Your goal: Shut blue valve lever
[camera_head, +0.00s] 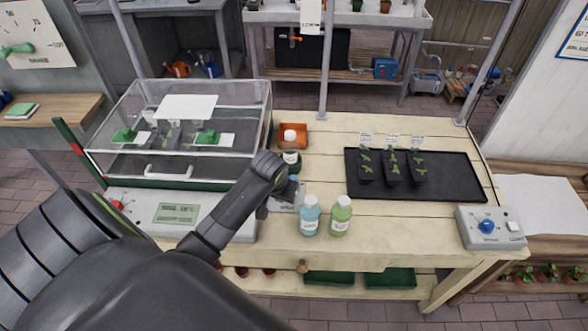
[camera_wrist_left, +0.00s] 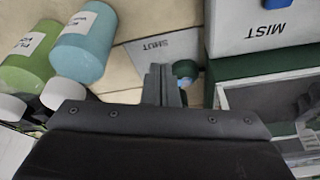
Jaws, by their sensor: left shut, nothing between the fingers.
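The blue valve lever shows only as a small blue piece (camera_wrist_left: 186,68) beside my left gripper in the left wrist view, mostly hidden behind the fingers. A grey plate marked SHUT (camera_wrist_left: 158,47) lies next to it. In the head view a bit of blue (camera_head: 294,178) shows by my wrist, above the plate (camera_head: 284,204). My left gripper (camera_wrist_left: 160,72) is shut and empty, its fingers over the plate close to the blue piece. I cannot tell whether they touch. My left arm hides much of the valve in the head view. My right gripper is not in view.
A blue bottle (camera_head: 310,216) and a green bottle (camera_head: 340,215) stand just right of the plate. A glass propagator case (camera_head: 176,140) is at the left. A black tray (camera_head: 440,187) with seedling pots and a grey switch box (camera_head: 490,229) are at the right.

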